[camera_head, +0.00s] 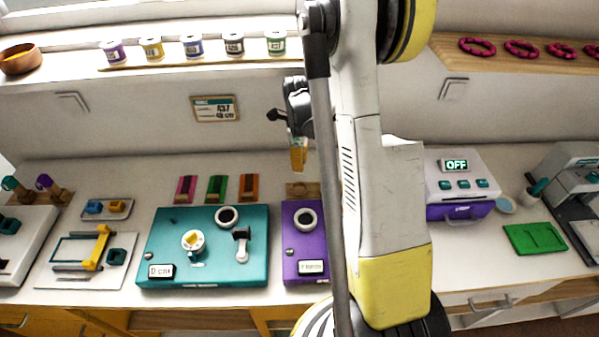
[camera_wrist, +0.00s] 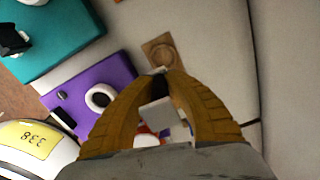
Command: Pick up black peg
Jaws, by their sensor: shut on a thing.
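My gripper (camera_wrist: 161,74) has its two ochre fingers drawn together at the tips. A small dark piece shows between the tips, which I take to be the black peg (camera_wrist: 160,70); most of it is hidden by the fingers. In the head view my gripper (camera_head: 298,157) hangs in the air above the back of the counter, over a wooden block, and the peg cannot be made out there. The wooden block (camera_head: 303,190) also shows in the wrist view (camera_wrist: 162,51), just beyond the fingertips, with a round recess in its top.
A purple board (camera_head: 291,254) with a white ring stands in front of the block. A teal board (camera_head: 165,225) with a black-topped lever is left of it. A purple-and-white device (camera_head: 458,205) reading OFF and a green tray (camera_head: 534,238) lie right of my arm.

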